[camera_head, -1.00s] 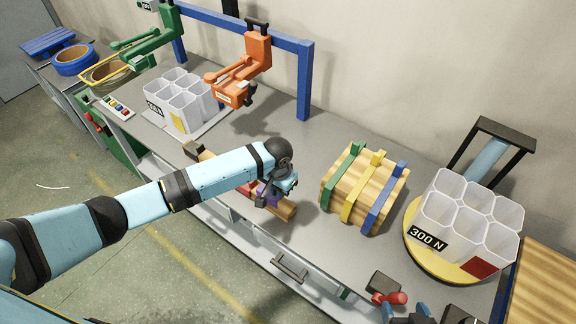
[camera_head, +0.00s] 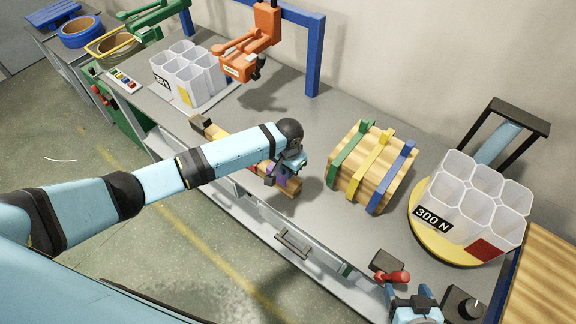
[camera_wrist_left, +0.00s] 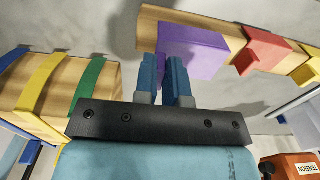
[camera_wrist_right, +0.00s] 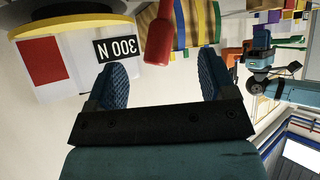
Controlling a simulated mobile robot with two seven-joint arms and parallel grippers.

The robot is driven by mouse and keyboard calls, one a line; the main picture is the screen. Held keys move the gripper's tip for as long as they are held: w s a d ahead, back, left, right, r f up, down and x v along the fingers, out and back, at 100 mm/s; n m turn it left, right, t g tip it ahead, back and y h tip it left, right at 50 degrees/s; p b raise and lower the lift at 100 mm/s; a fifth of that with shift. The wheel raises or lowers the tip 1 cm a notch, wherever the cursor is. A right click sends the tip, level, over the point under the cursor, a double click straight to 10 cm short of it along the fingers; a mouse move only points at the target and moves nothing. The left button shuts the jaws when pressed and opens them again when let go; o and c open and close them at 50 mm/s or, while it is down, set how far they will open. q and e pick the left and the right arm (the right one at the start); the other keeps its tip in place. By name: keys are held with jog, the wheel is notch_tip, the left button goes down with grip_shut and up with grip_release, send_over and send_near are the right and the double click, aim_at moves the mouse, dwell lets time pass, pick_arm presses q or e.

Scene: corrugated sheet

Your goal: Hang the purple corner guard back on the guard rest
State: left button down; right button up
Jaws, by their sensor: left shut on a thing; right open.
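The purple corner guard (camera_wrist_left: 195,50) is at one end of the wooden bar of the guard rest (camera_head: 291,188), over the bar's edge. I cannot tell whether the bar bears its weight. My left gripper (camera_wrist_left: 165,75) is shut on a thin purple flange of the guard. In the head view the gripper (camera_head: 276,176) hides most of the guard (camera_head: 281,174). A red guard (camera_wrist_left: 264,50) and a yellow guard (camera_wrist_left: 308,70) sit along the same bar, apart from the purple one. My right gripper (camera_wrist_right: 162,75) is open and empty at the front right.
A white cell block marked 300 N (camera_head: 470,205) stands on a yellow disc. A red-handled tool (camera_head: 393,277) is near my right gripper. An orange tensioner (camera_head: 250,50) hangs behind.

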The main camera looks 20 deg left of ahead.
pick_arm(q)
jog(key=shift+f+b, duration=0.75)
jog(key=shift+f, duration=1.3)
jog(key=shift+p, duration=0.45)
jog(key=c, duration=0.7)
grip_release()
